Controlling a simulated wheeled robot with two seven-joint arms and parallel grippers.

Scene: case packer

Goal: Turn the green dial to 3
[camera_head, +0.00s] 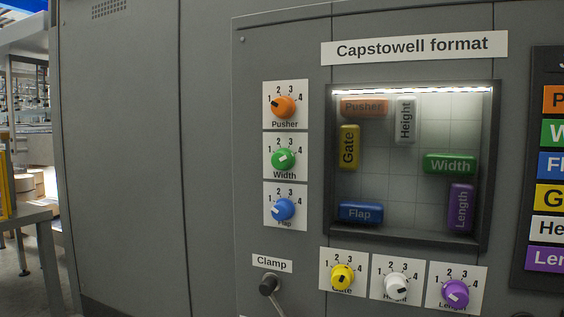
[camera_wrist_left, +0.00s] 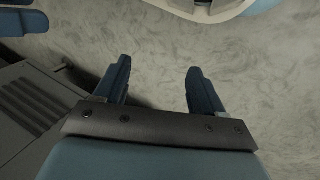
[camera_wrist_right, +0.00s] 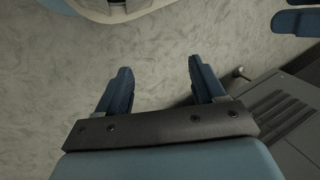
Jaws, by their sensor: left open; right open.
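The green dial (camera_head: 283,160) sits on a white plate marked 1 to 4 and labelled "Width", the middle of three stacked dials left of the display window. Its pale mark is small, and I cannot tell for sure which number it points to. The green "Width" block (camera_head: 450,164) is at the right of the window. My left gripper (camera_wrist_left: 159,68) is open and empty over the floor in the left wrist view. My right gripper (camera_wrist_right: 160,68) is open and empty over the floor in the right wrist view. Neither gripper shows in the head view.
The orange Pusher dial (camera_head: 284,107) is just above and the blue Flap dial (camera_head: 283,208) just below. A clamp lever (camera_head: 270,285) sticks out lower down. Yellow (camera_head: 342,276), white (camera_head: 396,286) and purple (camera_head: 455,293) dials line up under the window (camera_head: 484,160).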

